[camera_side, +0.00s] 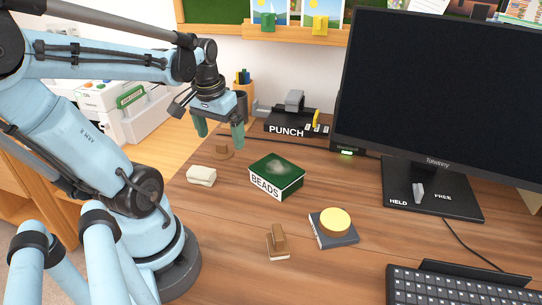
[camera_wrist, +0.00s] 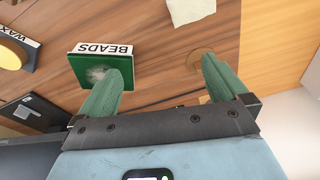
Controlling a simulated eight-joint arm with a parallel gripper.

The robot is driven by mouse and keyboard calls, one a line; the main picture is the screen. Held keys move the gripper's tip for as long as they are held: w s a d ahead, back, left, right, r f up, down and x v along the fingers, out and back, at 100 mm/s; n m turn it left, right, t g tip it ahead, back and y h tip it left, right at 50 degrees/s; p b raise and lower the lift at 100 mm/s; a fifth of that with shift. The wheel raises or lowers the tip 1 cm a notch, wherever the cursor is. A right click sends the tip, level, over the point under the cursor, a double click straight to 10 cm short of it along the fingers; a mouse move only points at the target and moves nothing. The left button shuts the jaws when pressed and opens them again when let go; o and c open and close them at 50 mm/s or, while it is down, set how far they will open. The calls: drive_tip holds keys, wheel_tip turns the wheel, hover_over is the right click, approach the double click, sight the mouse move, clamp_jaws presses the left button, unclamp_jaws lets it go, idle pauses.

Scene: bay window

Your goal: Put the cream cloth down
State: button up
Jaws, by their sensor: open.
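The cream cloth (camera_side: 201,176) lies as a small folded pad on the wooden desk, near its left edge. Part of it shows at the top of the wrist view (camera_wrist: 190,9). My gripper (camera_side: 219,134) is open and empty above the desk, behind the cloth and apart from it. In the wrist view both green fingers (camera_wrist: 162,76) are spread wide with only desk between them.
A green BEADS box (camera_side: 276,178) stands right of the cloth. A brown round wooden piece (camera_side: 221,152) lies below my gripper. A black punch (camera_side: 291,122), brush-like block (camera_side: 278,242), yellow disc (camera_side: 335,221) on a dark box, monitor (camera_side: 435,95) and keyboard (camera_side: 460,288) surround clear desk.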

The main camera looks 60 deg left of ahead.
drive_tip(key=w+d+m+t, duration=0.3)
drive_tip(key=w+d, duration=0.1)
drive_tip(key=d, duration=0.4)
drive_tip(key=w+d+r+m+t+h, duration=0.1)
drive_tip(key=w+d+m+t, duration=0.1)
drive_tip(key=d, duration=0.7)
drive_tip(key=shift+w+d+r+m+t, duration=0.2)
drive_tip(key=shift+w+r+m+t, duration=0.15)
drive_tip(key=shift+w+m, duration=0.7)
drive_tip(key=shift+w+n, duration=0.15)
drive_tip(key=shift+n, duration=0.1)
drive_tip(key=c, duration=0.3)
drive_tip(key=shift+a+f, duration=0.1)
drive_tip(key=shift+a, duration=0.05)
drive_tip(key=m+g, duration=0.7)
drive_tip(key=m, duration=0.2)
hover_over(201, 170)
drive_tip(key=f, duration=0.2)
drive_tip(key=shift+f, duration=5.8)
